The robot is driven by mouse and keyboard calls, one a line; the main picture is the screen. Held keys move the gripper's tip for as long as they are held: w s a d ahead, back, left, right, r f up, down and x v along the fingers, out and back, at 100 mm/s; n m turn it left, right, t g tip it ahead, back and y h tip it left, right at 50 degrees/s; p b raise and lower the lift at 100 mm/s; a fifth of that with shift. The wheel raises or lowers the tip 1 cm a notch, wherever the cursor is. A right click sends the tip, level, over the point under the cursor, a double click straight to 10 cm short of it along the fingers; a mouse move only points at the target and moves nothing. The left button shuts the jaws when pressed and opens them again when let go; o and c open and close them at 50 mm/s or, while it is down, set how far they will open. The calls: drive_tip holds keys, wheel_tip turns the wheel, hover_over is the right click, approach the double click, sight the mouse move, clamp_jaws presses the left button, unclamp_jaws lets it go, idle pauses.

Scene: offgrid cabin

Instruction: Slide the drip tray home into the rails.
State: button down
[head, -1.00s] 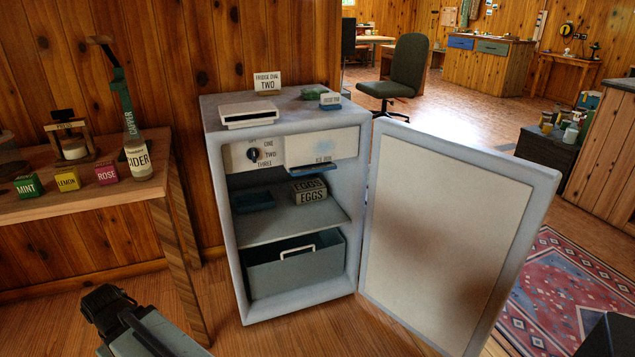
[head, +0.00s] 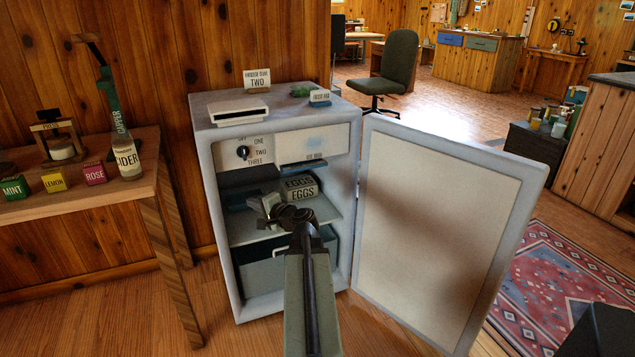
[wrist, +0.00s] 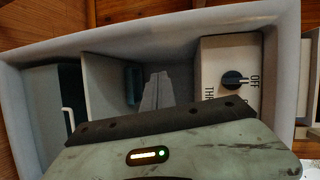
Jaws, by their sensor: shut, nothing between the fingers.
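A blue flat piece (head: 314,163) juts out under the ice box front (head: 312,144) inside the open fridge. It looks like the drip tray; the rails cannot be made out. Another dark blue item on the shelf (head: 247,231) is partly hidden by my gripper in the head view; it shows in the wrist view (wrist: 132,85). My gripper (head: 264,207) is shut and empty, inside the fridge opening above the shelf, left of and below the tray. Its grey fingers (wrist: 155,92) point into the compartment in the wrist view.
An egg carton (head: 300,188) sits on the shelf just behind my gripper. A grey drawer (head: 262,277) is below. The dial panel (head: 225,155) is upper left. The open door (head: 445,225) bounds the right side. A side table (head: 140,180) stands left.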

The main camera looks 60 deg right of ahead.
drive_tip(key=s+d+r+m+h, duration=0.2)
drive_tip(key=s+d+m+h, duration=0.2)
drive_tip(key=s+d, duration=0.35)
drive_tip(key=s+d+r+m+h, duration=0.3)
drive_tip(key=s+d, duration=0.4)
drive_tip(key=d, duration=0.1)
drive_tip(key=shift+g, duration=0.4)
drive_tip(key=shift+w+a+x, duration=0.1)
drive_tip(key=shift+a+x, duration=0.05)
drive_tip(key=shift+x, duration=1.35)
drive_tip(key=shift+w+a+x, duration=0.1)
drive_tip(key=shift+a+x, duration=0.05)
drive_tip(key=shift+x, duration=1.35)
drive_tip(key=shift+x, duration=1.2)
drive_tip(key=shift+s+f, duration=0.1)
drive_tip(key=shift+f, duration=0.05)
approach(307, 169)
drive_tip(key=shift+v, duration=1.05)
